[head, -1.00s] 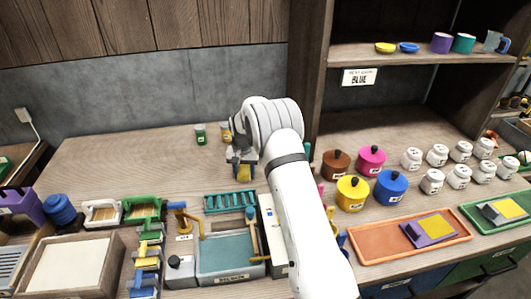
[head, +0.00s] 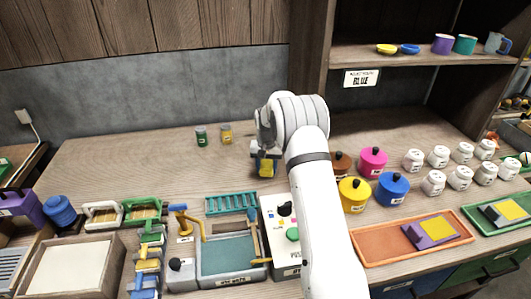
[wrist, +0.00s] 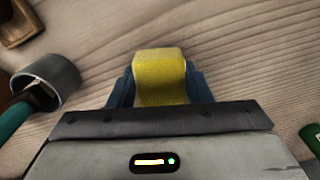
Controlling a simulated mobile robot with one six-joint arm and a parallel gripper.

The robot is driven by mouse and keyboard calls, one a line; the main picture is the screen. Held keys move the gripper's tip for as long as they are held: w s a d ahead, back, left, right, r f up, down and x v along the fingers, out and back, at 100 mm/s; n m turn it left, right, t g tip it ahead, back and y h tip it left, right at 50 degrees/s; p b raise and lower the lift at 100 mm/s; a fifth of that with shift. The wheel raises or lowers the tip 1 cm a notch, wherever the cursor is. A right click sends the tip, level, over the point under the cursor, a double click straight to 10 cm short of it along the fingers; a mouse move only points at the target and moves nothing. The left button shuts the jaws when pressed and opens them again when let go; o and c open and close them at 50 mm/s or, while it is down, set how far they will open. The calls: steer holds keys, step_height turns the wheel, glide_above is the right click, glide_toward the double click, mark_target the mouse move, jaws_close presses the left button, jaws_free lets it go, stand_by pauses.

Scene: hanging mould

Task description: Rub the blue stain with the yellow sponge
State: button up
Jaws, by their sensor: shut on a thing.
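My gripper (head: 265,165) is shut on the yellow sponge (head: 266,170), above the wooden worktop behind the sink. In the wrist view the sponge (wrist: 159,72) is a yellow block with a rounded top between the blue fingers of my gripper (wrist: 160,88). Whether the sponge touches the surface below, I cannot tell. I make out no blue stain in either view; my arm hides part of the worktop.
A green jar (head: 201,136) and a yellow jar (head: 226,134) stand at the back. A teal rack (head: 231,203) and a sink (head: 228,256) lie in front. Coloured pots, including a blue pot (head: 391,189), stand right of my arm. The back left worktop is clear.

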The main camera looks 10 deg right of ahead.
steer(key=shift+s+r+p, duration=0.1)
steer(key=shift+r+p, duration=1.2)
steer(key=shift+r, duration=1.75)
